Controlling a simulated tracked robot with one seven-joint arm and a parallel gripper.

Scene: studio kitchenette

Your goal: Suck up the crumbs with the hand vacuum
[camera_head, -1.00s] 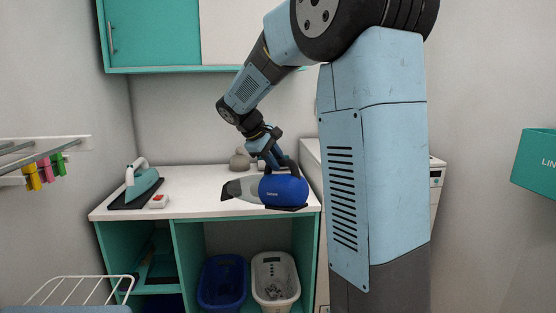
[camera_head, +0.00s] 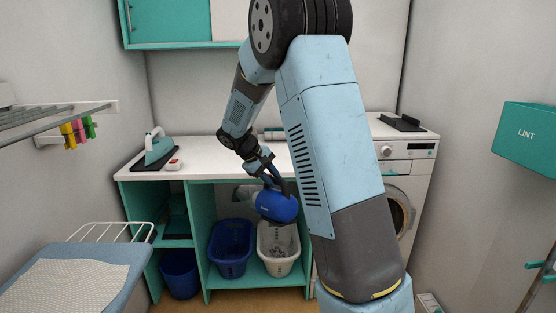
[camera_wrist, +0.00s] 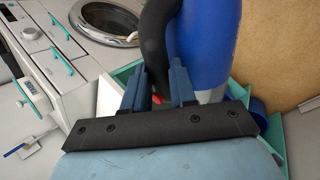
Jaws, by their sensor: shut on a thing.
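The hand vacuum (camera_head: 277,206) has a blue body, a black handle and a grey nozzle that points left. My gripper (camera_head: 268,176) is shut on its black handle and holds it in front of the worktop, below the top's front edge and above the laundry baskets. In the wrist view my gripper's two fingers (camera_wrist: 158,84) close around the black handle (camera_wrist: 157,35), with the blue body (camera_wrist: 205,40) beside it. I see no crumbs in either view.
Below stand a blue basket (camera_head: 230,248) and a white basket (camera_head: 278,248). A washing machine (camera_head: 405,170) is right; an ironing board (camera_head: 75,275) is front left.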

